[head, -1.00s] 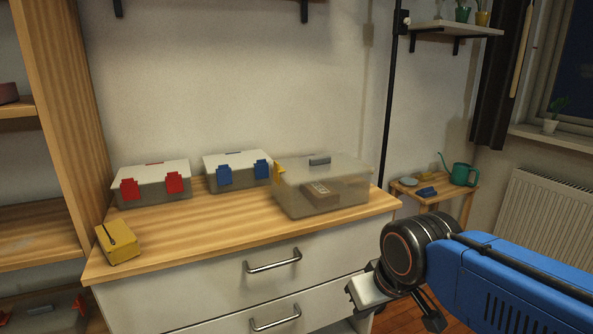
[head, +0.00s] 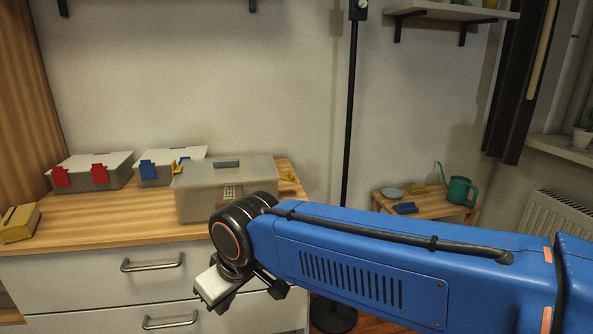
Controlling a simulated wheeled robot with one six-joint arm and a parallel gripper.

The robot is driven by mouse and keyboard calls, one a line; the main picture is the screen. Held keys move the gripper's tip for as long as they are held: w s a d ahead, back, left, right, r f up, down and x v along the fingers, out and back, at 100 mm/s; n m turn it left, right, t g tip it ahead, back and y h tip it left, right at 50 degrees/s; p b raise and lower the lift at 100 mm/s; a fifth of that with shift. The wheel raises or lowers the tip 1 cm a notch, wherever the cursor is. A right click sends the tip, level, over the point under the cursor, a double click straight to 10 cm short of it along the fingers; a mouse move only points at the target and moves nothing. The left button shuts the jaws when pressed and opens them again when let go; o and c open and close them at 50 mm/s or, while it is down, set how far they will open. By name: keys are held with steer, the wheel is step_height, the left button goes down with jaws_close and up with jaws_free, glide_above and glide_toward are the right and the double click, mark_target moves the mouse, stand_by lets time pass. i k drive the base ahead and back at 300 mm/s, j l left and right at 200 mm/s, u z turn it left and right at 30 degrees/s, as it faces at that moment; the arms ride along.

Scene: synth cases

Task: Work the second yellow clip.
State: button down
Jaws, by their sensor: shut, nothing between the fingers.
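A translucent grey box (head: 200,203) with a grey handle on its lid stands near the front right of the dresser top. I cannot tell how either clip is latched. A labelled item shows dimly inside the box. My gripper (head: 272,286) is below and in front of the box, before the drawers, partly hidden by my wrist. It is shut and empty, apart from both clips. My wrist covers the box's lower right corner.
A box with red clips (head: 95,172) and a box with blue clips (head: 165,165) stand to the left. A yellow block (head: 19,222) lies at the dresser's left. A small table (head: 430,206) with a green watering can (head: 460,190) stands right, behind a dark pole (head: 352,110).

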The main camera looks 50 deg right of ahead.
mark_target(290, 177)
steer(key=k+l, duration=0.1)
steer(key=l, duration=0.3)
steer(key=k+l, duration=0.15)
steer(key=l, duration=0.25)
steer(key=k+l, duration=0.1)
steer(key=l, duration=0.3)
steer(key=k+l+u, duration=0.1)
steer(key=l, duration=0.3)
steer(key=k+l, duration=0.15)
steer(key=l, duration=0.2)
steer(key=k+l, duration=0.15)
steer(key=l, duration=0.25)
steer(key=j+u, duration=0.75)
steer(key=j, duration=0.25)
